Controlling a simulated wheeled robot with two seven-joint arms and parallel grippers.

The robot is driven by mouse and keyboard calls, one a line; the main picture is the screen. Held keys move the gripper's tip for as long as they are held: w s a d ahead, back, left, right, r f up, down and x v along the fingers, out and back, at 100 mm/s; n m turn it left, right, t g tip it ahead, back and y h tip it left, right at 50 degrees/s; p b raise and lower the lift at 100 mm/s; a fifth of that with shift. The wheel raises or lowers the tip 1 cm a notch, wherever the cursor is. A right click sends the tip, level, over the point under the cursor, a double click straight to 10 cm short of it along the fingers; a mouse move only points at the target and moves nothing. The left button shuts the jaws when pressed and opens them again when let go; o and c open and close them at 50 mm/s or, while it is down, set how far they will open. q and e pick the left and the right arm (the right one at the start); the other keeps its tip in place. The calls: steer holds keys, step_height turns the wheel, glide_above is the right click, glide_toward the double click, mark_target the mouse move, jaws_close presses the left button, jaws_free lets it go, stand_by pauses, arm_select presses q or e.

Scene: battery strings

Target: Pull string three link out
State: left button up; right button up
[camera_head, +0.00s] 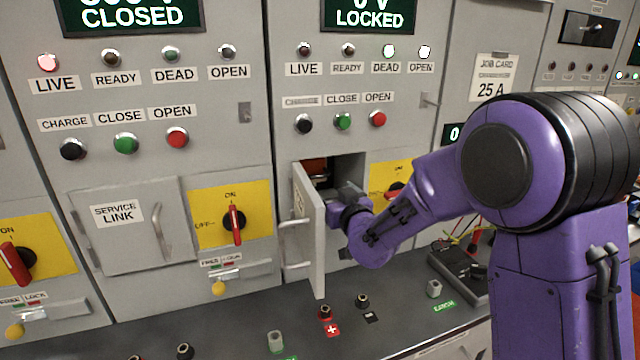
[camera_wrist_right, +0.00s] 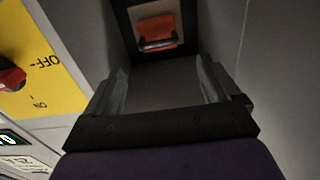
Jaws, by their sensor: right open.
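The orange link (camera_head: 315,167) sits inside an open compartment in the middle cabinet. In the right wrist view the link (camera_wrist_right: 160,27) sits in a dark frame, with a metal bar handle across its front. The compartment door (camera_head: 308,235) is swung open toward me. My right gripper (camera_wrist_right: 163,85) is open and empty, its fingers apart and pointing at the link, a little short of it. In the head view the gripper is at the compartment mouth, partly hidden by the door and its own wrist. My left gripper is out of view.
A yellow switch plate (camera_head: 380,178) with a red handle is right of the compartment, partly behind my right arm. A closed service link door (camera_head: 130,225) is on the left cabinet. A dark meter (camera_head: 458,272) and several terminals stand on the ledge below.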

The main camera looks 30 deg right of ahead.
mark_target(319, 175)
steer(key=p+x, duration=0.3)
steer(key=x, duration=0.6)
steer(key=shift+d+r, duration=0.15)
steer(key=shift+d, duration=0.05)
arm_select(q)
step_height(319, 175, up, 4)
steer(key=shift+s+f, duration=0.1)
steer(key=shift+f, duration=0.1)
arm_select(e)
steer(key=shift+s, duration=0.1)
